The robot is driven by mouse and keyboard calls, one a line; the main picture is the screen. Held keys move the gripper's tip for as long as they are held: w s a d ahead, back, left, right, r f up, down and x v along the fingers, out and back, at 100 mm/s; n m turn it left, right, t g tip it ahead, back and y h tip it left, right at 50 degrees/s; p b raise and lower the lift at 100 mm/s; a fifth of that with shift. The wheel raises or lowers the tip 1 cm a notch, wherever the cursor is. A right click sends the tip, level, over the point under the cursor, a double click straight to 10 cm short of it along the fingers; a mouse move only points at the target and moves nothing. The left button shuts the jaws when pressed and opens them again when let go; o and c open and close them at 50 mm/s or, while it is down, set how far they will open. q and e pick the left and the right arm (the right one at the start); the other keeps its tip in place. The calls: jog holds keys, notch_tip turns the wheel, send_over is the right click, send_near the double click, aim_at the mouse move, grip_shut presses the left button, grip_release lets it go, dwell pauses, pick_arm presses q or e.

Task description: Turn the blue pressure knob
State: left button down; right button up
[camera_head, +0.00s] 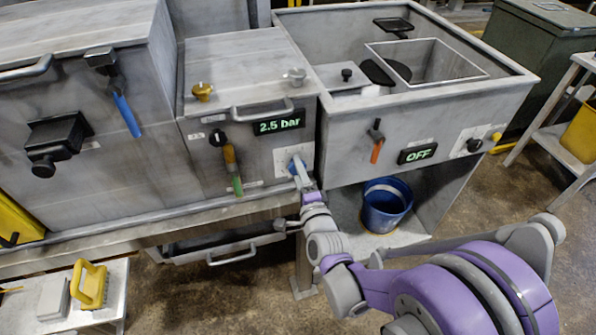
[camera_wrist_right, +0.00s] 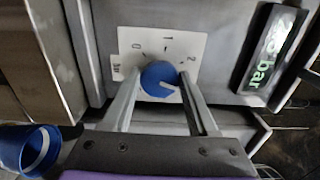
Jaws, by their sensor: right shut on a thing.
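The blue pressure knob (camera_head: 296,168) sits on a white dial plate on the front of the middle cabinet, below a display (camera_head: 279,122) reading 2.5 bar. In the right wrist view the knob (camera_wrist_right: 160,79) has a white pointer line and a scale around it. My right gripper (camera_head: 298,177) reaches the knob from the front right. In the wrist view its two fingers (camera_wrist_right: 159,92) stand on either side of the knob and are closed on it. In the head view the gripper partly hides the knob. My left gripper does not show.
A green-handled lever (camera_head: 234,171) hangs left of the knob. A display reading OFF (camera_head: 417,153) and an orange-handled lever (camera_head: 376,146) are on the right cabinet. A blue bucket (camera_head: 385,205) stands below it. An open drawer (camera_head: 228,249) juts out under the counter.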

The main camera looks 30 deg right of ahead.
jog(key=o, duration=1.3)
jog(key=shift+o, duration=0.2)
jog(key=shift+s, duration=0.15)
jog(key=v, duration=1)
jog(key=shift+s+a, duration=0.2)
jog(key=shift+s, duration=0.05)
